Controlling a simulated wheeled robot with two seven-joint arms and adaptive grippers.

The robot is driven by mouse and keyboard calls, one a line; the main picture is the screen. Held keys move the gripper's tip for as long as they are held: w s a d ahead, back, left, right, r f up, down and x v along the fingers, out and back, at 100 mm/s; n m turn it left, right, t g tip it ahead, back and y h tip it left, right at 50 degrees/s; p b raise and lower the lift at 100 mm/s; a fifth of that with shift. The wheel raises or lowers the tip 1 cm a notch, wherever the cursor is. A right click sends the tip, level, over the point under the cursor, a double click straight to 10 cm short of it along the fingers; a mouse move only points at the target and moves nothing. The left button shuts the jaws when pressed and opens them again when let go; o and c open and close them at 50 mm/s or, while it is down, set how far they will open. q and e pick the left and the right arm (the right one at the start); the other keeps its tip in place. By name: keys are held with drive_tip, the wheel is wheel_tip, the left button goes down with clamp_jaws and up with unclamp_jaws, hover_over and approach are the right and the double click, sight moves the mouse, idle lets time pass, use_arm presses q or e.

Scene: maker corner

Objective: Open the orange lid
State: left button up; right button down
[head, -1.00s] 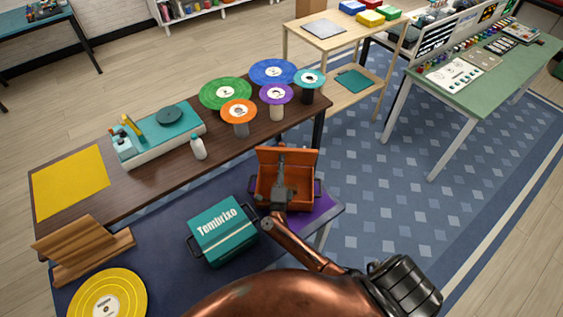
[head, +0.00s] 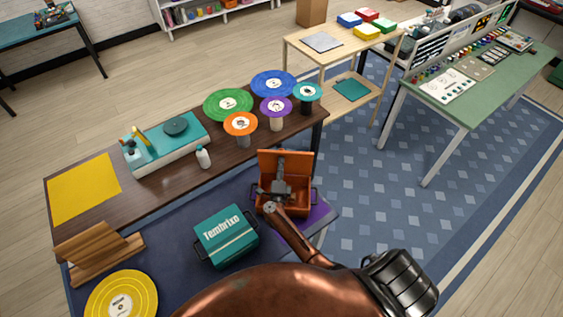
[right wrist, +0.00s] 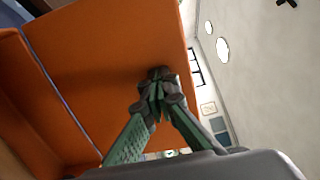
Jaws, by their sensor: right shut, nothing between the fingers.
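The orange box (head: 301,203) stands to the right of a teal box, and its orange lid (head: 300,163) is raised, standing up along the far side. The box's inside shows. My right gripper (head: 280,160) is over the box with its tips at the raised lid's inner face. In the right wrist view, the gripper (right wrist: 158,82) is shut and empty, its tips against or very close to the broad orange lid panel (right wrist: 105,60); I cannot tell if they touch. My left gripper is not in view.
The teal box (head: 226,237) with white lettering is close on the left. A dark wooden table (head: 185,180) behind holds discs on stands, a teal record player (head: 165,143) and a white bottle (head: 203,157). A yellow record (head: 120,300) is at lower left. Patterned carpet lies open to the right.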

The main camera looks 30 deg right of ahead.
sight(282, 155)
drive_tip(key=w+d+p, duration=0.1)
drive_tip(key=w+g+p, duration=0.1)
drive_tip(key=p, duration=0.1)
drive_tip(key=shift+w+d+r+y, duration=0.15)
drive_tip(key=shift+d+r+y, duration=0.15)
drive_tip(key=shift+d+y, duration=0.1)
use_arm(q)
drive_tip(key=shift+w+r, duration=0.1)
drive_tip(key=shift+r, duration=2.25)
use_arm(e)
drive_tip(key=shift+w+d, duration=0.25)
drive_tip(key=shift+w, duration=0.2)
drive_tip(key=shift+f, duration=0.1)
drive_tip(key=shift+s+a, duration=0.25)
drive_tip(key=shift+s, duration=0.15)
drive_tip(key=v, duration=0.6)
drive_tip(key=shift+s, duration=0.25)
drive_tip(key=shift+a, duration=0.15)
